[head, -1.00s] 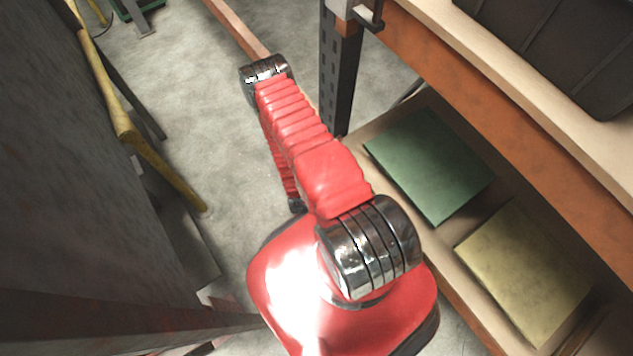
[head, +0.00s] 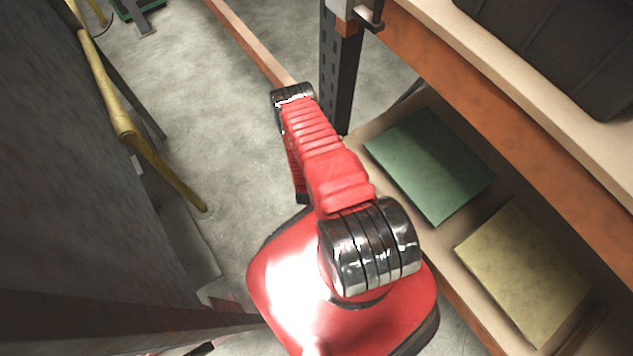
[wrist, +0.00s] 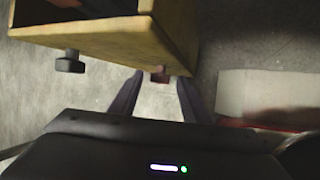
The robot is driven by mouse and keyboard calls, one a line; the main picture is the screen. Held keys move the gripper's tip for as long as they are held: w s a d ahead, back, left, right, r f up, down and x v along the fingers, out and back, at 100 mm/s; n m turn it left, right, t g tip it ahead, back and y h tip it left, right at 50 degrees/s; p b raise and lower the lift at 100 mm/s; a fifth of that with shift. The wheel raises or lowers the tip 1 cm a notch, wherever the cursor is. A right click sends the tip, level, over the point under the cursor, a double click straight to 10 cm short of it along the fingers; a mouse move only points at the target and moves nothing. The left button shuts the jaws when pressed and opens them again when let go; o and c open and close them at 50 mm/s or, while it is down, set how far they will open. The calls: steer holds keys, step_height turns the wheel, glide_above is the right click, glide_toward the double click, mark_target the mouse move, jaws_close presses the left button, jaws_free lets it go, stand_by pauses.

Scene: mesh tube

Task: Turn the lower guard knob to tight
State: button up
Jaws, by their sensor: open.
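In the wrist view a yellow box-like guard (wrist: 100,38) fills the upper left. A dark knob (wrist: 70,62) sticks out under its left part. A smaller reddish-brown knob (wrist: 158,75) shows at its lower right edge. I cannot tell for sure which one is the lower guard knob. My gripper (wrist: 158,84) is open, with one finger on each side of the reddish-brown knob in the picture. I cannot tell whether either finger touches it. In the head view neither the knobs nor my gripper show.
In the head view a rack with an orange beam (head: 480,95) stands at right, holding a green panel (head: 428,165) and a beige panel (head: 525,270). A yellow tube (head: 122,115) and grey wall are at left.

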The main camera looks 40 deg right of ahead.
steer(key=shift+w+d+f, duration=0.25)
steer(key=shift+d+f, duration=0.05)
steer(key=shift+f, duration=0.3)
steer(key=shift+s, duration=0.1)
steer(key=c, duration=1)
